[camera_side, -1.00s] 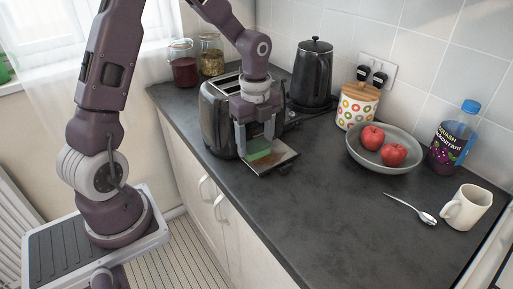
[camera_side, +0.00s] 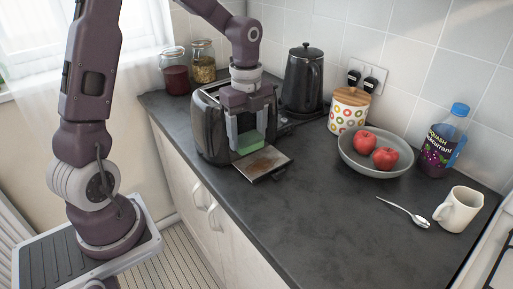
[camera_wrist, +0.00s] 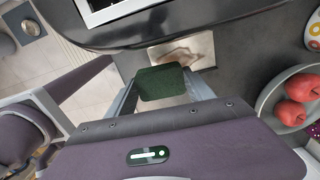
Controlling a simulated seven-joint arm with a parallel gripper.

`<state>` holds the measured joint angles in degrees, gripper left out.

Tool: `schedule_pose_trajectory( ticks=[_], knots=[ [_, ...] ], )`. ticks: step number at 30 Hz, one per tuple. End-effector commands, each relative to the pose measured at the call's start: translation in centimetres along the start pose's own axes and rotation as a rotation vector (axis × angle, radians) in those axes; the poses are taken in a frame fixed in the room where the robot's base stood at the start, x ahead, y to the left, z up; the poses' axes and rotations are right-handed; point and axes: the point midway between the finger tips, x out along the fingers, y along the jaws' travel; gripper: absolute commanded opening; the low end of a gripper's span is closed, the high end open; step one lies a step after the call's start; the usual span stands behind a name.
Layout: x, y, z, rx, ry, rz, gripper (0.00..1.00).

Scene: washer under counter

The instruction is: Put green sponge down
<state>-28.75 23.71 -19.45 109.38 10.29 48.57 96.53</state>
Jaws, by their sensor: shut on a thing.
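My gripper (camera_side: 251,144) is shut on the green sponge (camera_side: 249,141), which sits between its two fingers. In the wrist view the sponge (camera_wrist: 163,83) is a dark green block between my fingertips. In the side view the sponge is in front of the dark toaster (camera_side: 209,127), above the inner end of a flat metal tray (camera_side: 264,166). The tray sticks out at the toaster's base and has brownish marks; it also shows beyond the sponge in the wrist view (camera_wrist: 198,48). The sponge looks raised above the tray; the exact gap is hard to tell.
A black kettle (camera_side: 303,82) and a dotted jar (camera_side: 348,110) stand behind. A grey bowl (camera_side: 370,166) with red apples, a spoon (camera_side: 407,213), a white mug (camera_side: 460,209) and a squash bottle (camera_side: 440,147) are at the right. The front middle of the counter (camera_side: 310,220) is clear.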

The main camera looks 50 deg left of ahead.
Motion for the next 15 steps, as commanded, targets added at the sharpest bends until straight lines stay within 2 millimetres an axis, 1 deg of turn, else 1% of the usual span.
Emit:
schedule_pose_trajectory(
  ticks=[2, 4, 5, 6, 8, 9, 12, 14, 15],
  knots=[
    [0.0, 0.0, -0.4, 0.001, 0.0, 0.0, 0.29],
    [-0.2, -0.1, -1.8, 0.002, -0.001, 0.0, 0.29],
    [-0.2, 0.0, -2.7, 0.001, -0.001, -0.001, 0.29],
    [-0.4, 0.0, -4.1, -0.002, -0.001, -0.001, 0.29],
    [-0.6, 0.3, -6.3, -0.009, -0.001, 0.0, 0.29],
    [-0.7, 0.6, -7.8, -0.013, -0.001, 0.0, 0.29],
    [-1.0, 1.3, -11.0, -0.025, -0.001, -0.001, 0.29],
    [-1.0, 1.8, -12.3, -0.034, -0.001, 0.0, 0.29],
    [-0.7, 2.0, -12.9, -0.037, -0.001, 0.002, 0.29]
  ],
)
